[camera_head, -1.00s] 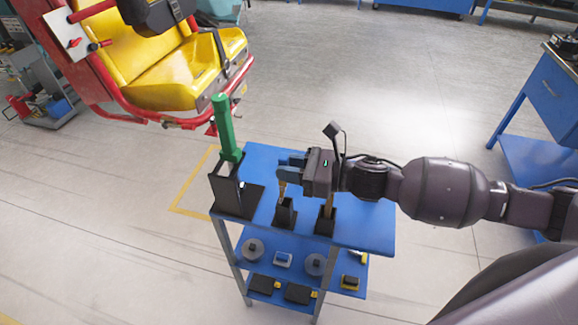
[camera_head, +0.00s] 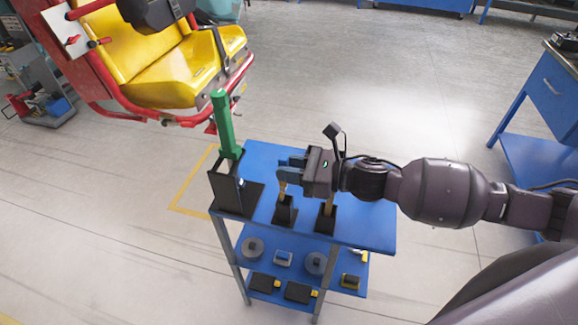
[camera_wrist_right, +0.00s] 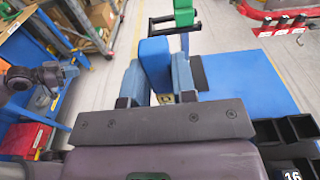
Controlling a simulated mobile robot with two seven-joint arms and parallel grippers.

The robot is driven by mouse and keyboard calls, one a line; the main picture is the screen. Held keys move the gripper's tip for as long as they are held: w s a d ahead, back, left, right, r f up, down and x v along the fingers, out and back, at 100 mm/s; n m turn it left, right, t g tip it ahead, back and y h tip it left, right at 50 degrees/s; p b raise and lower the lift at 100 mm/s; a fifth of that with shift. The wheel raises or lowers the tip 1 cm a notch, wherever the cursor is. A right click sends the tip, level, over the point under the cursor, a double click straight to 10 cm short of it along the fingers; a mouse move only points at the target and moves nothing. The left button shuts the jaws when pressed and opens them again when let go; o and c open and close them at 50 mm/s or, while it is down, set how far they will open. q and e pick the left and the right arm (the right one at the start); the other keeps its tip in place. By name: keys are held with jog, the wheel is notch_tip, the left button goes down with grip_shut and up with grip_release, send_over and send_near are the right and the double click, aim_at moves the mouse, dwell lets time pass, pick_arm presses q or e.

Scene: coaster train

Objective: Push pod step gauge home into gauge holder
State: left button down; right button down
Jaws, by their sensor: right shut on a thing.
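My right gripper (camera_head: 288,167) is above the blue cart, shut on a blue-handled tool, which I take for the pod step gauge. Its blue handle (camera_wrist_right: 155,62) stands between the fingers in the right wrist view. In the head view its tan lower part (camera_head: 283,187) points down to a small black holder (camera_head: 285,211), which I take for the gauge holder. The lower end is hidden inside or behind the holder's rim; I cannot tell how deep it sits. My left gripper is not in view.
A green post (camera_head: 223,125) stands in a tall black holder (camera_head: 228,190) at the left of the blue cart top (camera_head: 365,222). Another small black holder (camera_head: 326,217) with a tan piece is on the right. A yellow seat (camera_head: 175,80) is behind.

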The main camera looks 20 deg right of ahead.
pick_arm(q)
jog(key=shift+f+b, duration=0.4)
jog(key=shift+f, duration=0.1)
pick_arm(e)
jog(key=shift+f, duration=0.55)
jog(key=shift+c, duration=0.2)
grip_release()
jog(key=shift+f, duration=0.15)
jog(key=shift+s, duration=0.1)
